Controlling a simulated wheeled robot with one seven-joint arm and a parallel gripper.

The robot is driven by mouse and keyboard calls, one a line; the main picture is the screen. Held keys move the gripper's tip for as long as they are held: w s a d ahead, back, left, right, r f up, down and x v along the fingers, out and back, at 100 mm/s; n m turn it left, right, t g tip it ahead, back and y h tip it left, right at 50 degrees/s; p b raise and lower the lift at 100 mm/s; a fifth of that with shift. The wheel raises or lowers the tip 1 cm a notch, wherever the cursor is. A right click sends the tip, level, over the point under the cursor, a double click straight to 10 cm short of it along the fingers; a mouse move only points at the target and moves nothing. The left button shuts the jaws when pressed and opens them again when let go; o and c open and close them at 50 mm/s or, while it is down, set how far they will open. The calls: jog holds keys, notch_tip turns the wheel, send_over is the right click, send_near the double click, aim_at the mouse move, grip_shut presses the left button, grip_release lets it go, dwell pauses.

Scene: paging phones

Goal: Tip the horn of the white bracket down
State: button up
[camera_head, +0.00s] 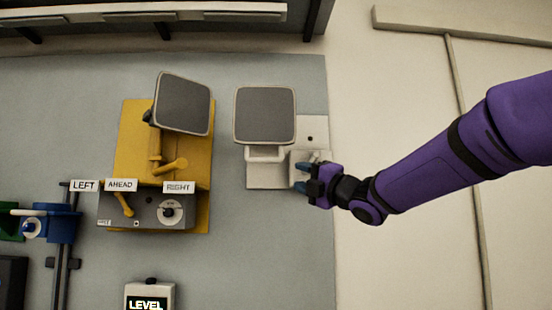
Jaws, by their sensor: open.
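The white bracket (265,174) is fixed to the grey panel, right of the yellow one. Its horn (265,115), a dark grey square face with a pale rim, sits at the bracket's top and faces me. My gripper (301,177) is open at the lower right of the bracket, its blue fingers pointing left. A small pale block (322,157) with a lever-like part is right by the fingers, partly hidden by them. I cannot tell whether the fingers touch it.
A yellow bracket (128,150) with a tilted horn (183,103) stands to the left. Below it is a dark control box (150,212) with LEFT, AHEAD and RIGHT labels. A LEVEL display (148,303) is at the bottom. The wall (400,265) below my arm is clear.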

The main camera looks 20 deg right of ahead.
aim_at(273, 162)
jog(key=w+a+r+n, duration=0.1)
jog(key=w+a, duration=0.1)
jog(key=w+a+r+n+y, duration=0.1)
jog(key=w+a+r, duration=0.1)
jog(key=w, duration=0.1)
jog(key=w+a+r+y, duration=0.1)
jog(key=w+a+r, duration=0.1)
jog(key=shift+w+a+n+g, duration=0.1)
jog(key=shift+w+n+g, duration=0.25)
jog(key=shift+n+g, duration=0.05)
